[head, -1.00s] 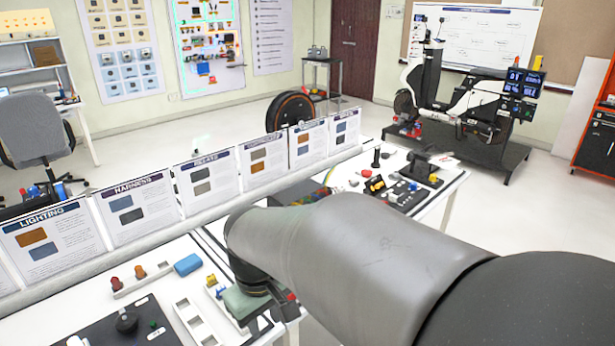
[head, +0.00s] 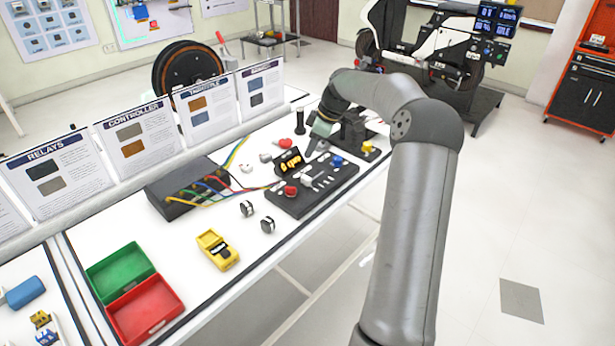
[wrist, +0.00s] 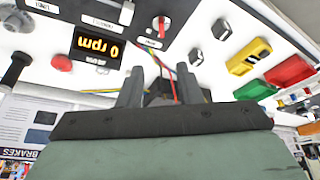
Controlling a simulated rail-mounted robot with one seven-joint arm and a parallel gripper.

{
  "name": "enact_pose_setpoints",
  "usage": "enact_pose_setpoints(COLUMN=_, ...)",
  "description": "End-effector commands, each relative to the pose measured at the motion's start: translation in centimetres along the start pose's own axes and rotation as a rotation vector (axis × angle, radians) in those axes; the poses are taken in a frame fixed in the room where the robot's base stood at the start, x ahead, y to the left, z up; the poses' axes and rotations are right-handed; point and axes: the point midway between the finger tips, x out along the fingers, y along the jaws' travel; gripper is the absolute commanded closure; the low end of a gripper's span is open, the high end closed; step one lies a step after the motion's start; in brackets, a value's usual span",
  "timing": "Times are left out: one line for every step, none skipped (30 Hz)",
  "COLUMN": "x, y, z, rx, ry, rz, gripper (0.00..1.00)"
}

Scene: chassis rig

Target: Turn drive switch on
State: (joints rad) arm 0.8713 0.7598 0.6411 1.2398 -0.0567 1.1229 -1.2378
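A black control panel (head: 312,190) lies on the bench in the head view. In the wrist view the panel (wrist: 200,28) appears upside down. Its orange display (wrist: 98,46) reads 0 rpm, also visible in the head view (head: 289,162). Beside the display is a small round switch with a red knob (wrist: 162,25), next to a small white label I cannot read clearly. My gripper (wrist: 160,84) is open, fingers apart and apparently empty, with the switch beyond the fingertips. In the head view my gripper (head: 320,135) is at the panel's back edge, its fingertips hard to make out.
A yellow meter (head: 217,250), green tray (head: 120,272), red tray (head: 145,310) and a black box with coloured wires (head: 180,195) are on the bench. Sign boards (head: 135,140) line its back.

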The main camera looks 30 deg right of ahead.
Motion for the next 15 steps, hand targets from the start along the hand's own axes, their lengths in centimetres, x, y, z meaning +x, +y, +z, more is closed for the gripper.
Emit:
enact_pose_setpoints(x=0.4, y=0.0, z=-0.1, rx=-0.002, ry=0.001, rz=-0.002, gripper=0.68)
enact_pose_setpoints(x=0.7, y=0.0, z=-0.1, rx=-0.002, ry=0.001, rz=-0.003, gripper=0.68)
enact_pose_setpoints(x=1.2, y=-0.1, z=-0.1, rx=-0.002, ry=0.0, rz=-0.003, gripper=0.68)
enact_pose_setpoints(x=1.6, y=-0.1, z=-0.1, rx=-0.002, ry=0.0, rz=-0.003, gripper=0.68)
enact_pose_setpoints(x=2.2, y=-0.1, z=-0.1, rx=-0.001, ry=0.0, rz=-0.004, gripper=0.68)
enact_pose_setpoints(x=2.9, y=-0.1, z=-0.1, rx=0.0, ry=0.0, rz=-0.005, gripper=0.68)
enact_pose_setpoints(x=3.5, y=-0.1, z=-0.1, rx=0.001, ry=0.0, rz=-0.005, gripper=0.68)
enact_pose_setpoints(x=4.2, y=-0.1, z=-0.1, rx=0.001, ry=0.0, rz=-0.006, gripper=0.68)
enact_pose_setpoints(x=5.1, y=-0.1, z=-0.1, rx=0.001, ry=0.0, rz=-0.005, gripper=0.68)
enact_pose_setpoints(x=5.8, y=-0.1, z=-0.1, rx=0.0, ry=-0.001, rz=-0.006, gripper=0.68)
enact_pose_setpoints(x=6.4, y=-0.1, z=-0.1, rx=0.0, ry=-0.001, rz=-0.004, gripper=0.68)
enact_pose_setpoints(x=7.3, y=-0.1, z=-0.1, rx=0.0, ry=0.0, rz=-0.006, gripper=0.68)
enact_pose_setpoints(x=8.0, y=-0.1, z=-0.1, rx=0.0, ry=0.0, rz=-0.005, gripper=0.68)
enact_pose_setpoints(x=8.6, y=-0.2, z=-0.1, rx=0.0, ry=0.0, rz=-0.005, gripper=0.68)
enact_pose_setpoints(x=9.6, y=-0.1, z=-0.1, rx=0.0, ry=-0.001, rz=-0.005, gripper=0.68)
